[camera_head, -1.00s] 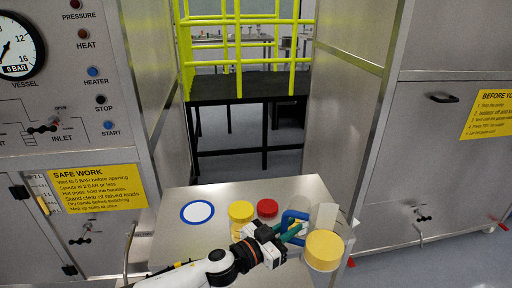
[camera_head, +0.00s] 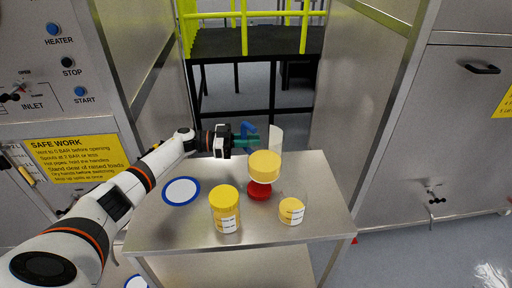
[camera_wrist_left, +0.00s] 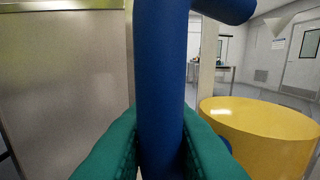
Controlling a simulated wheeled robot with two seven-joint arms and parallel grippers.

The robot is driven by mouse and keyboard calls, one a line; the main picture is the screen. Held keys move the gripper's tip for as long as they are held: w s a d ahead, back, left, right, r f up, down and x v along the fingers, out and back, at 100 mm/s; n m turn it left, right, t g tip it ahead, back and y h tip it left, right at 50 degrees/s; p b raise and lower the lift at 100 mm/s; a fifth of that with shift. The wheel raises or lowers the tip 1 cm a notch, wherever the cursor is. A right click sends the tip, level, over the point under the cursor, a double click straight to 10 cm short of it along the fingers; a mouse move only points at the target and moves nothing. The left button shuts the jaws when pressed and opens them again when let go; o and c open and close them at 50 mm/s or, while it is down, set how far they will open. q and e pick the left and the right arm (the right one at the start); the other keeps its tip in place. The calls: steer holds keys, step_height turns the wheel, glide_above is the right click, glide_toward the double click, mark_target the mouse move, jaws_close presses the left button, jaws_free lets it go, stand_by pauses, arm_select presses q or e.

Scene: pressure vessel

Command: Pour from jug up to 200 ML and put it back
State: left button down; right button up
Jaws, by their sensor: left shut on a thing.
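The jug (camera_head: 265,165) is clear, with yellow liquid in its lower part and a blue handle (camera_head: 248,130). My left gripper (camera_head: 246,141) is shut on that handle, and the jug appears roughly upright above the table. In the left wrist view the blue handle (camera_wrist_left: 160,85) stands between the green fingertips (camera_wrist_left: 160,150), with the yellow liquid (camera_wrist_left: 260,130) to the right. A small clear vessel (camera_head: 291,211) with yellow in it and a white marked label stands on the table, in front and right of the jug. Its scale is too small to read. My right gripper is out of view.
On the steel table (camera_head: 180,232) stand a yellow-topped container (camera_head: 225,208) and a red object (camera_head: 259,191), partly hidden below the jug. A white disc with a blue rim (camera_head: 182,191) lies at the left. Steel cabinets flank the table.

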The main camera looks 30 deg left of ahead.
mark_target(253, 134)
arm_select(q)
steer(key=shift+a+f+b, duration=0.2)
steer(key=shift+f+b, duration=0.1)
steer(key=shift+f, duration=0.35)
steer(key=shift+s, duration=0.1)
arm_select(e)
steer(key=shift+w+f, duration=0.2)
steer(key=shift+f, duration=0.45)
arm_select(q)
steer(key=shift+r, duration=0.15)
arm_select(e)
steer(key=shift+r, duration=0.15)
arm_select(q)
steer(key=r+m+p, duration=0.1)
steer(key=p, duration=0.1)
steer(key=d+r+m+y+p, duration=0.1)
steer(key=r+p, duration=0.1)
steer(key=r+m+p, duration=0.1)
steer(key=p, duration=0.1)
steer(key=shift+s+d+r+g+y, duration=0.15)
steer(key=shift+s+r+g+y, duration=0.1)
steer(key=shift+g+y, duration=0.15)
steer(key=shift+s+d+r+p, duration=0.1)
steer(key=shift+d+p, duration=0.05)
steer(key=shift+p, duration=0.3)
steer(key=shift+f+b, duration=0.25)
steer(key=shift+b, duration=0.1)
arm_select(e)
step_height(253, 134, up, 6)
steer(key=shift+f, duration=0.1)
